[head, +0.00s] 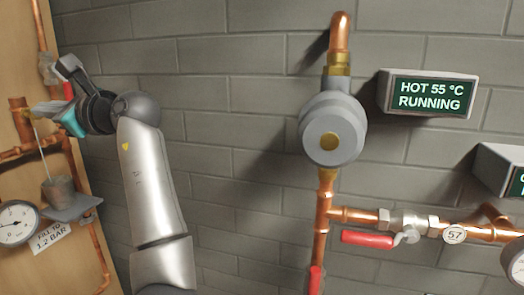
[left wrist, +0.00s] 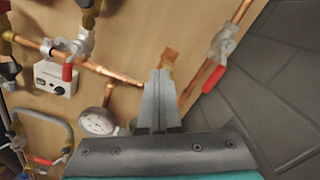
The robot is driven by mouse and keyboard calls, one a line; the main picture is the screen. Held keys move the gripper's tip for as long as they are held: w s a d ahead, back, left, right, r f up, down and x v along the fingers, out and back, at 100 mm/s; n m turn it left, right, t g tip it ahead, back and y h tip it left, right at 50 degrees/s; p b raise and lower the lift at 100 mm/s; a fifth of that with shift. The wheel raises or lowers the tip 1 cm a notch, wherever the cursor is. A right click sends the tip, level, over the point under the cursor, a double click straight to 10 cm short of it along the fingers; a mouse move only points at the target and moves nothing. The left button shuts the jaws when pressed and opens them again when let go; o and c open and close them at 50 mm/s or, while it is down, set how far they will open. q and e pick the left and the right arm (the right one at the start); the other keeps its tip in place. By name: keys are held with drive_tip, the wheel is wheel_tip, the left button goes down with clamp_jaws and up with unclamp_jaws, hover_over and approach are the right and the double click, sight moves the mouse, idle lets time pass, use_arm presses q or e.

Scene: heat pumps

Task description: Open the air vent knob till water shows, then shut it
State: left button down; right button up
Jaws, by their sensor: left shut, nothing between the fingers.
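My left gripper (head: 42,108) is at the wooden board on the left, its fingers shut with nothing between them. In the left wrist view the shut fingers (left wrist: 160,80) point at a copper fitting (left wrist: 171,57) on the board. The air vent knob is not clearly visible; the fingertips seem to cover that spot, and I cannot tell whether they touch it. In the head view a thin pale stream (head: 40,148) runs from just below the fingertips down to a grey cup (head: 59,190). My right gripper is not in view.
The cup stands on a small grey shelf (head: 78,209). A pressure gauge (head: 16,222) and a "Fill to 1.2 bar" sign (head: 52,238) are close by. A red valve handle (left wrist: 215,78) is right of the fingers. A grey pump (head: 332,130) is on the brick wall.

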use_arm(q)
drive_tip(key=p+x, duration=0.2)
drive_tip(key=x, duration=0.3)
drive_tip(key=shift+a+p, duration=0.1)
drive_tip(key=shift+p, duration=0.25)
drive_tip(key=shift+w+f, duration=0.3)
drive_tip(key=shift+f, duration=0.1)
idle(0.8)
drive_tip(key=shift+p, duration=0.45)
